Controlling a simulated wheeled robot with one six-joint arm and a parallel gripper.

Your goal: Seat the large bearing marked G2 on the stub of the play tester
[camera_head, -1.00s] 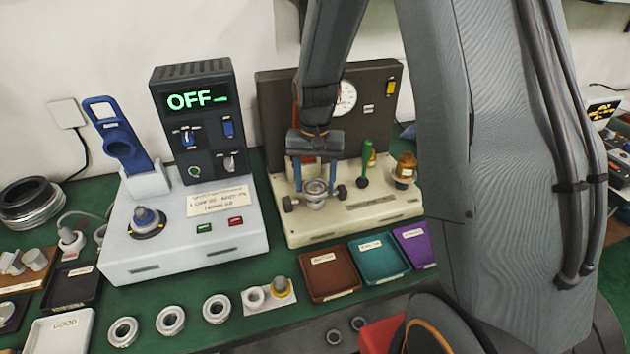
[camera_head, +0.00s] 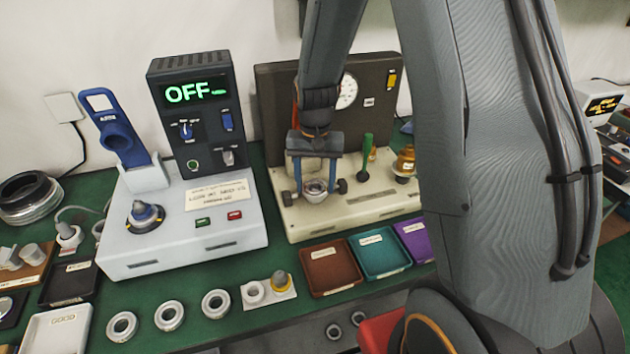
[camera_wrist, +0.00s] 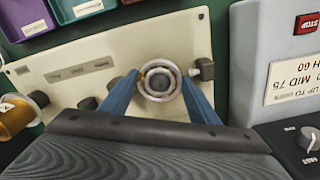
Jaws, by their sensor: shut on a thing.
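The play tester (camera_head: 300,224) is the cream base with a dial gauge on its dark back panel. My gripper (camera_head: 316,188) is over the front of its base, fingers pointing down. It is shut on a metal bearing ring (camera_head: 314,187), with a blue finger on either side. In the wrist view the ring (camera_wrist: 160,67) sits between the fingertips over the cream base. A dark round centre shows through its bore; I cannot tell whether this is the stub or how far the ring is down on it. No G2 mark is readable.
Dark knobs (camera_head: 287,197) flank the ring closely. A green-handled part (camera_head: 365,152) and a brass-coloured part (camera_head: 404,162) stand to the right. Brown (camera_head: 318,291), teal (camera_head: 380,275) and purple trays lie in front. A white machine reading OFF (camera_head: 180,262) stands left; rings lie before it.

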